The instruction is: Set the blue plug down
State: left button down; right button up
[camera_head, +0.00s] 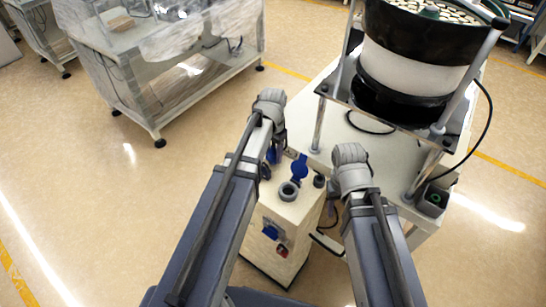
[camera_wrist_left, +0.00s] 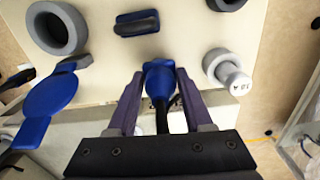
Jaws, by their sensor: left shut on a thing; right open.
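The blue plug (camera_wrist_left: 158,80) is between the purple fingers of my left gripper (camera_wrist_left: 160,90), with a dark cable running back from it. My left gripper is shut on it, over or at the pale box top; whether the plug touches the surface I cannot tell. In the head view my left gripper (camera_head: 273,150) is at the far left of the white box (camera_head: 285,225), with some blue of the plug beside it. My right gripper (camera_head: 350,172) is right of the box, next to the feeder table; its fingers are mostly hidden.
The box top carries a grey round socket (camera_head: 289,191) with a raised blue lid (camera_head: 299,168), and a smaller dark fitting (camera_head: 319,181). The bowl feeder (camera_head: 415,60) stands on a table at right. Open floor lies left.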

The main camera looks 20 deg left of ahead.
pick_arm(q)
jog(key=shift+r, duration=0.1)
jog(key=shift+f, duration=0.25)
jog(key=shift+c, duration=1.5)
grip_release()
jog(key=shift+r, duration=0.1)
notch_tip(320, 180, up, 12)
jog(key=p, duration=1.2)
jog(key=shift+r, duration=0.2)
jog(key=s+d+y, duration=0.1)
jog(key=s+d, duration=1)
jog(key=s, duration=0.4)
jog(key=shift+d+n, duration=0.4)
